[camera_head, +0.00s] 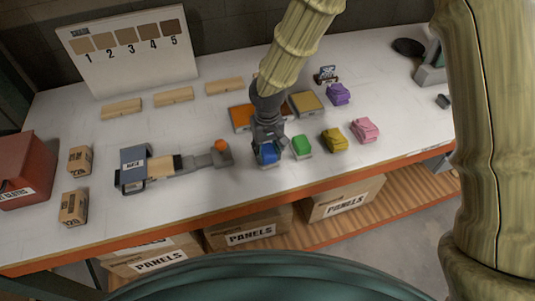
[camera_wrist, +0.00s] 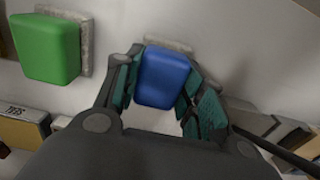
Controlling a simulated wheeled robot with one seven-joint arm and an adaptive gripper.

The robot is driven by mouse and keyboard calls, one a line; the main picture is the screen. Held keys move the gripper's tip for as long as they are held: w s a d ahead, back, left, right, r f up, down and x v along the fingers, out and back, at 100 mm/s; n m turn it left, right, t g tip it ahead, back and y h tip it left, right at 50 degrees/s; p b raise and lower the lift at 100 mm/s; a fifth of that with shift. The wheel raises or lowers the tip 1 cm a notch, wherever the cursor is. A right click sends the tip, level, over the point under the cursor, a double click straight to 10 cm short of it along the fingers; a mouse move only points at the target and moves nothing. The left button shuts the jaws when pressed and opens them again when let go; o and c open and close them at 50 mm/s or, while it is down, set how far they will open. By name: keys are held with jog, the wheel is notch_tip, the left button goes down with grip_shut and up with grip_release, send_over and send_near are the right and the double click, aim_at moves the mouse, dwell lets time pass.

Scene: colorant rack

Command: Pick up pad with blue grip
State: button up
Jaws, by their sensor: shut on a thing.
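The pad with the blue grip (camera_head: 267,154) is at the front middle of the white table, under my gripper (camera_head: 268,146). In the wrist view the blue grip (camera_wrist: 164,76) sits between the two fingers of my gripper (camera_wrist: 160,82), which are shut on its sides. A grey pad edge (camera_wrist: 168,44) shows just beyond the blue grip. I cannot tell whether the pad touches the table. A pad with a green grip (camera_head: 301,146) lies close to the right of it, and at the upper left in the wrist view (camera_wrist: 47,47).
Yellow (camera_head: 334,139), pink (camera_head: 365,130) and purple (camera_head: 338,94) pieces lie to the right. An orange-topped block (camera_head: 241,117) and a yellow-topped block (camera_head: 306,103) stand behind my gripper.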

aim_at(267, 150)
jog(key=shift+r+b, duration=0.4)
jog(key=shift+r, duration=0.2)
jog(key=shift+r+b, duration=0.5)
jog(key=shift+r, duration=0.45)
jog(key=s+d+r+b, duration=0.1)
jog(key=s+d+b, duration=0.1)
jog(key=s, duration=0.5)
jog(key=s+d+r+b, duration=0.1)
jog(key=s+d+b, duration=0.1)
jog(key=s, duration=0.6)
jog(key=shift+s+d, duration=0.2)
jog(key=o, duration=0.4)
jog(key=shift+c, duration=1.4)
jog(key=shift+f, duration=0.1)
jog(key=shift+c, duration=0.2)
